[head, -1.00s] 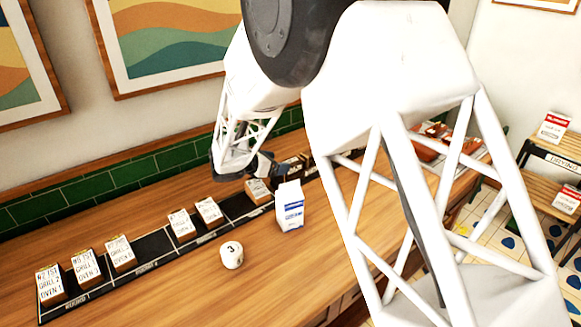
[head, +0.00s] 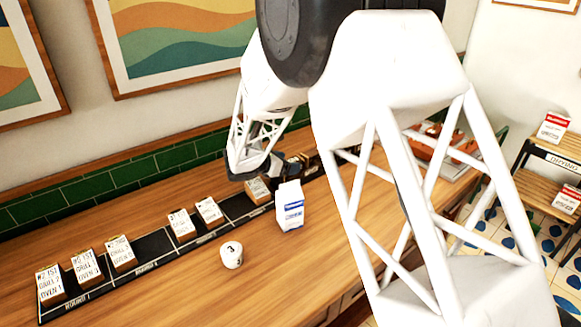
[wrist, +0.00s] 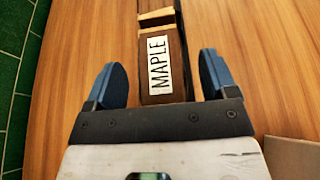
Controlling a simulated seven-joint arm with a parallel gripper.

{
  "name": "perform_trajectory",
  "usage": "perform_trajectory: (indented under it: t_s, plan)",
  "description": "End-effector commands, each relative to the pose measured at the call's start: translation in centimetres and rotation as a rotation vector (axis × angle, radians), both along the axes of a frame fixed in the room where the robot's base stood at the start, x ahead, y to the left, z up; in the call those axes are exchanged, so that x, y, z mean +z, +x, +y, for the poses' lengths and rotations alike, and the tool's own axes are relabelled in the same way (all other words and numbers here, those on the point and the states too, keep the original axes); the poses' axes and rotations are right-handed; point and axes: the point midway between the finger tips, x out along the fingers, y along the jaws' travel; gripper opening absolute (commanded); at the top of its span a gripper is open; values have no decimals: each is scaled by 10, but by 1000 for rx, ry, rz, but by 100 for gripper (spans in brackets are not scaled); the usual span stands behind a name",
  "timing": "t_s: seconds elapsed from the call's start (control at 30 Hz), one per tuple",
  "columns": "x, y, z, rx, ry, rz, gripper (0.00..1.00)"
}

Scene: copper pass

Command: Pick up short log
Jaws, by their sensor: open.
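No label in view reads "short log", so I cannot tell for sure which thing it is. In the wrist view a dark brown piece with a white MAPLE label (wrist: 158,65) lies between my fingers, with lighter wood at its far end. My gripper (wrist: 162,80) is open, with one blue finger on each side of the piece and a gap on both sides. In the head view my gripper (head: 268,168) is low over the far part of the counter, behind a white carton. The arm hides part of the counter there.
A white carton with blue print (head: 289,206) stands close in front of my gripper. A small white round object (head: 231,255) sits nearer. A black rail (head: 150,259) holds several labelled wooden blocks. A green tiled wall (head: 90,189) borders the counter (head: 160,300). The counter's front is mostly clear.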

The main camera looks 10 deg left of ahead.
Motion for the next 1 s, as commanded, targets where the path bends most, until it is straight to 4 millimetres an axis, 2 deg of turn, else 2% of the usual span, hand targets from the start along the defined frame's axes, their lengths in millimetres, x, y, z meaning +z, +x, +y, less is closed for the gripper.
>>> perform_trajectory:
  t_s: [0.07, 0.4, 0.77, 1.0]
  plan:
    - [0, 0, 0, 0, 0, 0, 77]
    - [0, 0, 0, 0, 0, 0, 25]
    - [3, 0, 0, 0, 1, -1, 23]
    - [24, 0, 0, 0, 2, -3, 23]
